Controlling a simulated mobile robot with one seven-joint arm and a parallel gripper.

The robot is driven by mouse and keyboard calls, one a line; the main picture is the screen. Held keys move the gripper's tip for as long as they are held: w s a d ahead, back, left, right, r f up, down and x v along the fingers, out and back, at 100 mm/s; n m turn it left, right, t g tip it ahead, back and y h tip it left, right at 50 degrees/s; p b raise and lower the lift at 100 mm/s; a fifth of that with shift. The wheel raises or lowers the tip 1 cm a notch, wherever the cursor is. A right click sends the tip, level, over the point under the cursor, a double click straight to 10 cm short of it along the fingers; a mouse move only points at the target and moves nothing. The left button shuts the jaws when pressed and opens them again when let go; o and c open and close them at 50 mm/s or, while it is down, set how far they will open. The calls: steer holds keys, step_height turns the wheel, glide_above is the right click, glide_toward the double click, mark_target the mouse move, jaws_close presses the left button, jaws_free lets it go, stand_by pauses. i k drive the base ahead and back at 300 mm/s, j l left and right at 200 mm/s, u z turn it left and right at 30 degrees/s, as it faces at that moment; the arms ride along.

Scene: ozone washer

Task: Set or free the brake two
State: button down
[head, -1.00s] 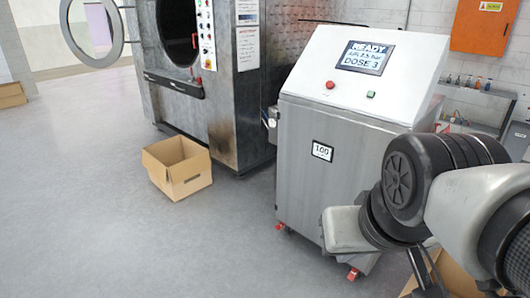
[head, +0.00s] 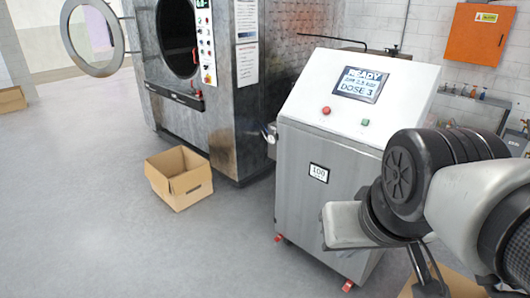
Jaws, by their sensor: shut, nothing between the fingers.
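The steel dosing cabinet (head: 310,215) stands upright on the floor at centre right, on small castors with red parts. One red castor (head: 279,238) shows at its front left corner and another red castor (head: 348,285) at its lower front right. I cannot tell which is brake two, or whether either brake is set. Other castors are hidden behind the cabinet and my arm. My arm covers the cabinet's right side.
An open cardboard box (head: 180,180) stands left of the cabinet, before the large washer (head: 220,100) with its round door (head: 93,38) open. Another cardboard piece (head: 455,284) lies below my arm. Floor (head: 130,245) at front left is clear. An orange wall box (head: 473,35) hangs at back right.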

mark_target(279, 237)
steer(key=i+j+z, duration=0.15)
steer(key=i+j, duration=0.15)
steer(key=i+j+z, duration=0.15)
steer(key=i+j, duration=0.2)
steer(key=i, duration=0.15)
steer(key=i+j+z, duration=0.15)
steer(key=i+j, duration=0.2)
steer(key=i+j+z, duration=0.15)
steer(key=i+j, duration=0.2)
steer(key=i+j+z, duration=0.15)
steer(key=i+j, duration=0.15)
steer(key=j, duration=0.25)
steer(key=i+j+z, duration=0.15)
steer(key=i+j, duration=0.15)
steer(key=j, duration=0.2)
